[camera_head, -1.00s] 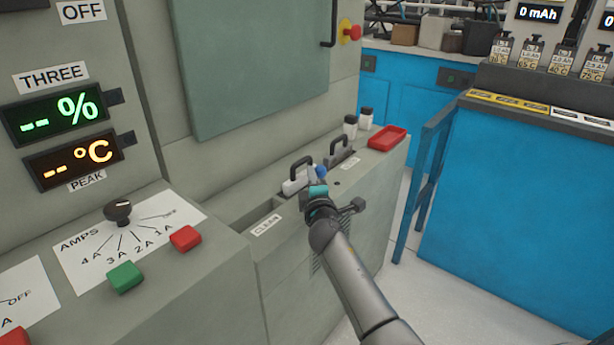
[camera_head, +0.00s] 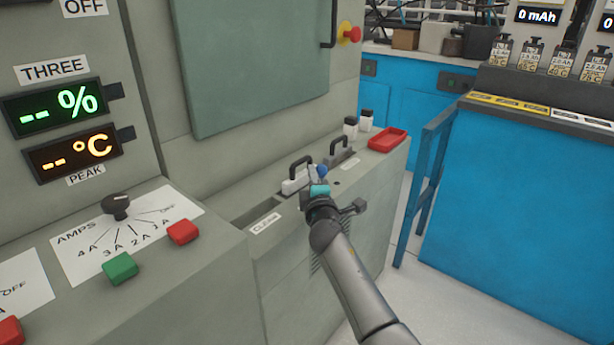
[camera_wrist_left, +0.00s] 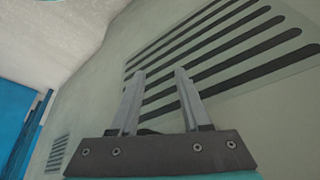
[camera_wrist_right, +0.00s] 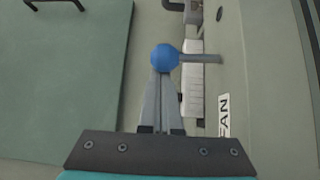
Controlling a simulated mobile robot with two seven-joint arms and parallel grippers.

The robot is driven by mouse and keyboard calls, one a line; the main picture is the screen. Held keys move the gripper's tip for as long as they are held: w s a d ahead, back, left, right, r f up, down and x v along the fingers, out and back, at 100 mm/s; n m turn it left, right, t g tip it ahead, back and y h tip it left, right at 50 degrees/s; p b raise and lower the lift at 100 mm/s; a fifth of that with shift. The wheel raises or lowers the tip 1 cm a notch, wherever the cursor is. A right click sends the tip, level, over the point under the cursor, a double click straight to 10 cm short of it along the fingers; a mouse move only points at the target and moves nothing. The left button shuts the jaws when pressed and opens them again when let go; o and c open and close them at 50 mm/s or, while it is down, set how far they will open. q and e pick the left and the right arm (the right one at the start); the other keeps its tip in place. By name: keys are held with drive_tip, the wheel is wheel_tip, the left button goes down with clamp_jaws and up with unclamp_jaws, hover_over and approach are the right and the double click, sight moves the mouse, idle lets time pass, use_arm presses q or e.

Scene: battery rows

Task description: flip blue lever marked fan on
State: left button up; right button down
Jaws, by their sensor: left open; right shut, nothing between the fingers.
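The blue ball knob (camera_head: 322,171) of the fan lever sits on the grey ledge in the head view, right by my right gripper (camera_head: 313,172). In the right wrist view the knob (camera_wrist_right: 165,58) is at the fingertips, with its grey stalk (camera_wrist_right: 203,58) running to the right. The white FAN label (camera_wrist_right: 224,115) is below the stalk there. My right gripper (camera_wrist_right: 163,78) is shut and empty; its tips meet or overlap the knob in view, but I cannot tell whether they touch. My left gripper (camera_wrist_left: 160,74) is open and empty, facing a slotted vent panel.
Black handles (camera_head: 300,164) stand beside the lever on the ledge. A slot labelled CLEAN (camera_head: 264,223) is to the left. The dial panel (camera_head: 116,206) and blue railing (camera_head: 425,185) flank the ledge.

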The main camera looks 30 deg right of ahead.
drive_tip(key=shift+d, duration=0.1)
drive_tip(key=shift+s+d, duration=0.1)
use_arm(q)
drive_tip(key=shift+s+d+r, duration=0.3)
drive_tip(key=shift+d+r, duration=0.4)
drive_tip(key=shift+d, duration=0.1)
use_arm(e)
drive_tip(key=shift+s, duration=0.1)
use_arm(q)
drive_tip(key=shift+r, duration=0.1)
drive_tip(key=shift+s+a, duration=0.2)
drive_tip(key=shift+a, duration=0.1)
use_arm(e)
drive_tip(key=shift+s, duration=0.25)
drive_tip(key=shift+s+d, duration=0.25)
drive_tip(key=shift+s, duration=0.3)
use_arm(q)
drive_tip(key=shift+s+d+f, duration=0.1)
drive_tip(key=shift+s+f, duration=0.3)
drive_tip(key=shift+f, duration=0.15)
use_arm(e)
drive_tip(key=shift+f, duration=0.1)
